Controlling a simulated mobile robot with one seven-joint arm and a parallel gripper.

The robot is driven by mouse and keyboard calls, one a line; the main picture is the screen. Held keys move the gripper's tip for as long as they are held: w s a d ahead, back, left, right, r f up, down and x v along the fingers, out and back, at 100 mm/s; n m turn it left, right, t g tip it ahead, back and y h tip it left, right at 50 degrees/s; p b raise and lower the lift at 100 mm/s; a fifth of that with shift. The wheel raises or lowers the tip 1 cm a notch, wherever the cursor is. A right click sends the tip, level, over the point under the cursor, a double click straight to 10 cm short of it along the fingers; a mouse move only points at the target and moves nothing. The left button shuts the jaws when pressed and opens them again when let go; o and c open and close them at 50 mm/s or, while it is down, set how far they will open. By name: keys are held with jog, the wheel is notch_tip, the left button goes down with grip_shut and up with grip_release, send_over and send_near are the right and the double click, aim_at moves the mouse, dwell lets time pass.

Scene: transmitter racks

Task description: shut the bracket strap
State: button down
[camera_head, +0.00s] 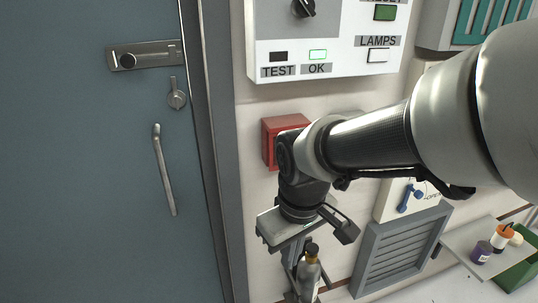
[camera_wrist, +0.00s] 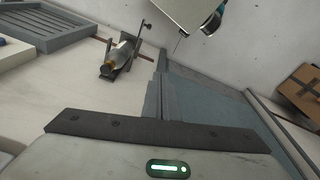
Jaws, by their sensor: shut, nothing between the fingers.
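In the wrist view, a silver bottle (camera_wrist: 121,53) with a yellow collar and dark cap sits in a small dark wall bracket (camera_wrist: 127,67). A dark piece stands out beside the bottle, perhaps the bracket strap (camera_wrist: 138,40); I cannot clearly make out how far open it is. In the head view the bottle (camera_head: 308,275) shows at the bottom, with the bracket mostly hidden or cut off. My gripper (camera_head: 291,262) points down, shut and empty, and appears just left of the bottle. In the wrist view only the hand's edge shows, well apart from the bracket.
A blue-grey door (camera_head: 90,200) with a handle (camera_head: 164,170) is on the left. A red box (camera_head: 280,138) is on the wall behind my wrist. A switch panel (camera_head: 325,60) hangs above. A louvred vent (camera_head: 395,255) and a shelf with small bottles (camera_head: 480,250) are right.

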jog(key=s+a+f+n+h+b, duration=0.1)
jog(key=a+f+n+h, duration=0.3)
jog(key=f, duration=0.6)
jog(key=a+f+n+h, duration=0.1)
jog(key=f+n+h, duration=0.1)
jog(key=f+n, duration=0.55)
jog(key=s+a+f+n+h+b, duration=0.1)
jog(key=a+f+n+h, duration=0.2)
jog(key=f, duration=0.9)
jog(key=w+d+r+b+x, duration=0.1)
jog(key=r+b+x, duration=0.1)
jog(key=x, duration=1.1)
jog(key=shift+w+d+f+n+t+y+b, duration=0.25)
jog(key=shift+w+d+n+t+y+b, duration=0.1)
jog(key=shift+d+b, duration=0.35)
